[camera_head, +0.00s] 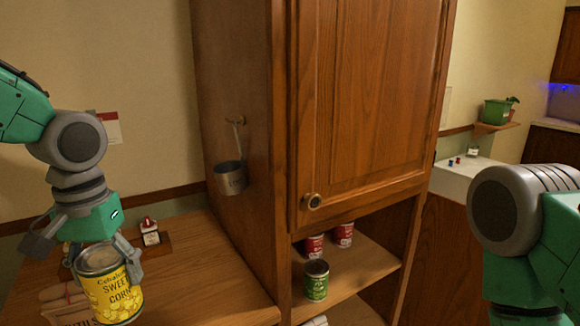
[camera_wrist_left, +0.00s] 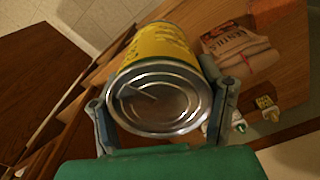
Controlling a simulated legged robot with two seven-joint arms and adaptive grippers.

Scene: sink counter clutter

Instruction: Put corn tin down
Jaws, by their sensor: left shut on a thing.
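A lentils bag (camera_wrist_left: 240,52) lies near the tin on the counter (camera_head: 205,275). Small bottles (camera_head: 150,232) stand behind. A tall wooden cabinet (camera_head: 370,100) rises to the right, with a hanging metal cup (camera_head: 231,178). Its shelf holds a green tin (camera_head: 316,281) and red tins (camera_head: 344,235).

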